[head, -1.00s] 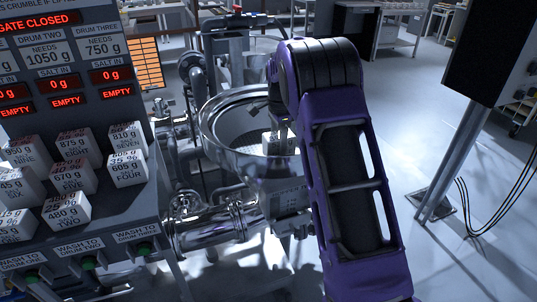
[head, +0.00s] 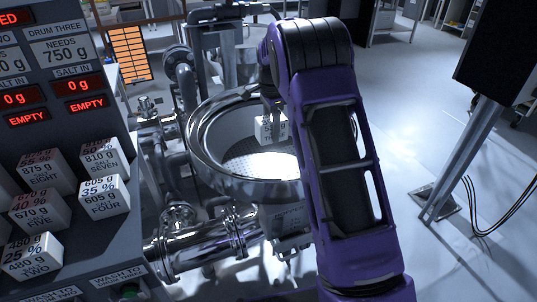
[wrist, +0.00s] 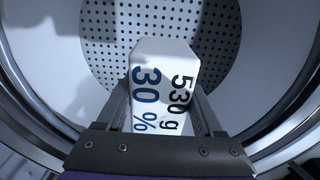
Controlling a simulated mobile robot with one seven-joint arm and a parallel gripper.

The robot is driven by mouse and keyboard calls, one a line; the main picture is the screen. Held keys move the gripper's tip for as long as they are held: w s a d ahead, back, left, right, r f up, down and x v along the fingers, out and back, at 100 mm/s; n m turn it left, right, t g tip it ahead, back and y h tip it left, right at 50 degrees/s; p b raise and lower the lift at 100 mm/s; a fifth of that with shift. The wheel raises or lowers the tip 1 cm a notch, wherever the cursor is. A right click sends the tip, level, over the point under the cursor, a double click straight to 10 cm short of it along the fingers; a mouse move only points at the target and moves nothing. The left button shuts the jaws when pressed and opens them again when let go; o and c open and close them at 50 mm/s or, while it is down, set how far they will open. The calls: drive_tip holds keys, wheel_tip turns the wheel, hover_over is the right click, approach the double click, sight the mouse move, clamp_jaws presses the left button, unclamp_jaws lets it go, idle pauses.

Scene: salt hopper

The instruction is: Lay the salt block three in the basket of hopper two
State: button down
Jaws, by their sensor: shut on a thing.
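A white salt block (head: 268,128) is held in my gripper (head: 272,106), over the round metal hopper (head: 196,150). In the wrist view the block (wrist: 163,75) reads "30 %" and "530 g". Its name is only partly legible in the head view. My gripper (wrist: 166,110) is shut on it, with a finger on each side. The hopper's perforated basket floor (head: 258,165) lies below the block, and the basket (wrist: 215,40) looks empty where it shows. My arm hides the hopper's right side. I cannot read a number on the hopper.
A slanted panel at left holds several white blocks, including block four (head: 103,193) and block two (head: 32,255). A "SALT IN" display (head: 86,104) reads "EMPTY". Metal pipes (head: 205,240) run below the hopper. A dark box on a post (head: 455,165) stands at right.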

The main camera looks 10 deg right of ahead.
sight(271, 163)
drive_tip(key=shift+w+f, duration=0.15)
drive_tip(key=shift+f, duration=0.1)
wheel_tip(271, 163, down, 9)
drive_tip(key=shift+f+b, duration=0.15)
drive_tip(key=shift+b, duration=0.6)
drive_tip(key=shift+f, duration=0.2)
drive_tip(key=shift+c, duration=0.2)
unclamp_jaws()
drive_tip(key=shift+r, duration=0.1)
wheel_tip(271, 163, up, 12)
drive_tip(key=shift+r+p, duration=0.1)
drive_tip(key=shift+p, duration=0.8)
